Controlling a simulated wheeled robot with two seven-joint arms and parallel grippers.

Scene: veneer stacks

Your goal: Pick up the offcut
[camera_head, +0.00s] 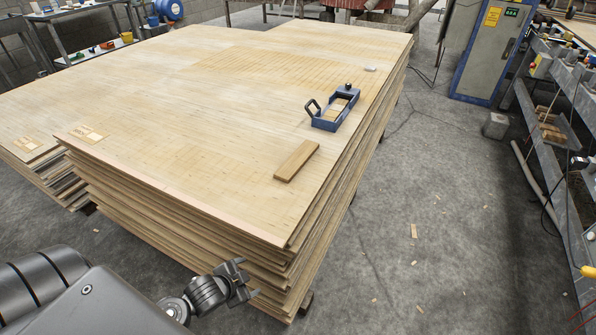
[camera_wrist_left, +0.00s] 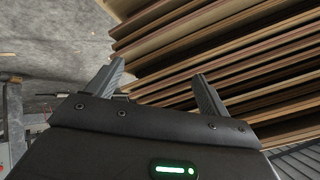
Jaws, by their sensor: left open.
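The offcut (camera_head: 297,160) is a small rectangular wood block. It lies flat on top of the large veneer stack (camera_head: 190,140), near the stack's right front edge in the head view. My left gripper (camera_head: 243,280) is open and empty, low beside the front side of the stack and below its top. In the left wrist view its two fingers (camera_wrist_left: 158,85) stand apart, with the layered sheet edges (camera_wrist_left: 230,50) of the stack beyond them. The offcut is not visible in the wrist view. My right gripper is not in view.
A blue hand plane (camera_head: 334,108) stands on the stack behind the offcut, and a small pale block (camera_head: 370,69) lies farther back. A lower stack (camera_head: 40,165) is at left. The concrete floor to the right is mostly clear, with scattered chips. A metal rack (camera_head: 560,150) stands at far right.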

